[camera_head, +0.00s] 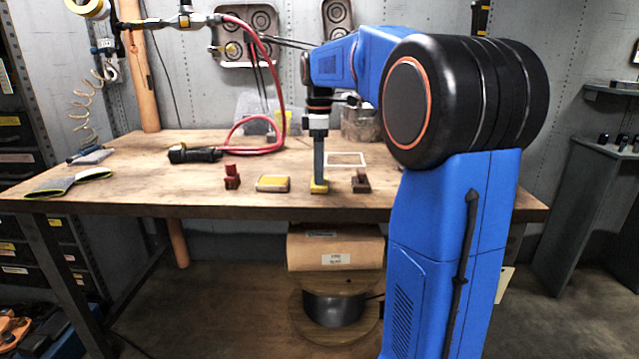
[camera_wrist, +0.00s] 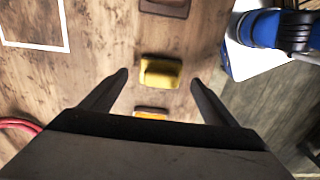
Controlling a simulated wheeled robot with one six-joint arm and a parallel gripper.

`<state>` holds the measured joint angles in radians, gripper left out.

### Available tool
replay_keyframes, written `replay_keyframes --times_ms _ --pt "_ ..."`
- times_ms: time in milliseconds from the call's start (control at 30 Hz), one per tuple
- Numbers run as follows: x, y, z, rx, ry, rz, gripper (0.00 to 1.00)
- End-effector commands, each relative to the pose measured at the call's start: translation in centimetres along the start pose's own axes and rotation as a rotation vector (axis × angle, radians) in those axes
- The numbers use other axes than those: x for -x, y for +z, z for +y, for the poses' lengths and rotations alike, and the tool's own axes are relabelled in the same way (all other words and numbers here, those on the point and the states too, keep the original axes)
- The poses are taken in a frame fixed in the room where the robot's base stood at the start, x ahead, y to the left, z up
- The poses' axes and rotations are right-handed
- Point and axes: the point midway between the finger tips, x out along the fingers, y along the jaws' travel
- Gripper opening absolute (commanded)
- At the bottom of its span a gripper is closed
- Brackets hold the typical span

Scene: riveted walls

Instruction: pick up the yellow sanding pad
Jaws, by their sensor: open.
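A yellow pad (camera_head: 319,188) stands near the front edge of the wooden table, right below my gripper (camera_head: 319,176) in the head view. In the wrist view the yellow pad (camera_wrist: 161,72) lies between the two spread fingertips of my gripper (camera_wrist: 160,78), with a gap on each side. My gripper is open and points straight down, holding nothing. From these views I cannot tell exactly how far the fingertips are above the table.
A flat block with a yellow top (camera_head: 272,184) lies left of the pad; the wrist view shows part of it (camera_wrist: 151,111). A red piece (camera_head: 232,177) stands farther left, a brown block (camera_head: 361,182) right. A black tool (camera_head: 194,154) and red hose (camera_head: 262,149) lie behind.

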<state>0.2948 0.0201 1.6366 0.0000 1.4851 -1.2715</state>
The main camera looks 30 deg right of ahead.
Motion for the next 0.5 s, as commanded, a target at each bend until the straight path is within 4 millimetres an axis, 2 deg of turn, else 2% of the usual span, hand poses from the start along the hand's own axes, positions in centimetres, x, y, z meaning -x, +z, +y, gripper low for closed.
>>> replay_keyframes --times_ms 200,500 --pt "-2.7 0.0 -0.1 0.0 -0.001 0.0 0.81" --pt "-3.1 0.0 -0.1 0.0 0.0 0.0 0.81"
